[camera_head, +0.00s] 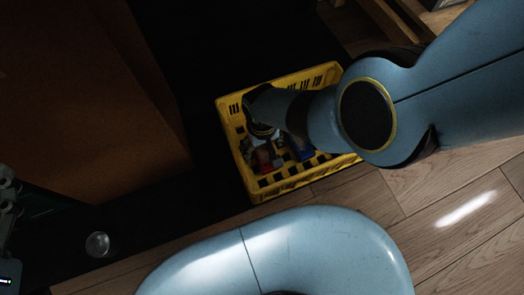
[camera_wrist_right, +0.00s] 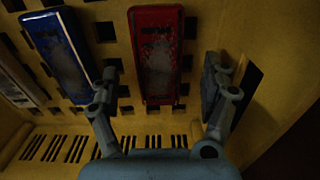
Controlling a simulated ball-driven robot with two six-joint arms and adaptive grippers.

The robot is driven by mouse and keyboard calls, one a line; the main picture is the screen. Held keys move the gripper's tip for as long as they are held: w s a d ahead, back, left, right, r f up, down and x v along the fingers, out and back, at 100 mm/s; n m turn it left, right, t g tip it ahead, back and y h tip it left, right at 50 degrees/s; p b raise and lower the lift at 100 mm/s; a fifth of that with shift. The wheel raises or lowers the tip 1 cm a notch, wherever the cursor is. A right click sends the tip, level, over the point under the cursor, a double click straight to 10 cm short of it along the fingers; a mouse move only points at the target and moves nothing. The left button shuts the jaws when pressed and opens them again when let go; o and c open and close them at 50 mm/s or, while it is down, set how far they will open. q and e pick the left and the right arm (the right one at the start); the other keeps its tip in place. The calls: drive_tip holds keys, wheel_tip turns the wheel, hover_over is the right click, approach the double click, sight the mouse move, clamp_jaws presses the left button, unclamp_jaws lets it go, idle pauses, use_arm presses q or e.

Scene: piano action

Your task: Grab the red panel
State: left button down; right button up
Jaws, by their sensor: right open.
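The red panel (camera_wrist_right: 156,20) is a flat red rectangle with a worn grey patch, inside the yellow crate (camera_head: 222,103). In the right wrist view it lies between the fingers of my right gripper (camera_wrist_right: 160,78), which is open, with a gap on each side. In the head view a small red piece (camera_head: 263,159) shows in the crate below my right arm, whose hand hides part of the contents. Grey jointed parts at the left edge of the head view look like my left gripper (camera_head: 8,195), cut off by the frame.
A blue panel (camera_wrist_right: 62,45) lies left of the red one, and a pale panel (camera_wrist_right: 18,80) further left. The slotted crate walls stand close around the right gripper. A brown block-like piece (camera_head: 90,100) stands left of the crate. A small round glassy object (camera_head: 98,244) is lower left.

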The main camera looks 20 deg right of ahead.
sight(262, 152)
drive_tip(key=shift+d+f+b, duration=0.1)
drive_tip(key=shift+f+b, duration=0.5)
drive_tip(key=shift+f, duration=0.2)
drive_tip(key=shift+f+b, duration=0.5)
drive_tip(key=shift+f, duration=0.1)
drive_tip(key=shift+w, duration=0.1)
drive_tip(key=c, duration=1.4)
use_arm(q)
drive_tip(key=w+d+r+m+t+h, duration=0.1)
drive_tip(key=w+r+t, duration=0.1)
drive_tip(key=r, duration=0.5)
drive_tip(key=w+r+m+t+h, duration=0.1)
drive_tip(key=w+r+t, duration=0.1)
drive_tip(key=r+t, duration=0.3)
wheel_tip(262, 152, up, 3)
drive_tip(key=shift+d+h, duration=0.35)
drive_tip(key=shift+h, duration=0.05)
drive_tip(key=shift+w+f, duration=0.1)
use_arm(e)
drive_tip(key=shift+r, duration=0.1)
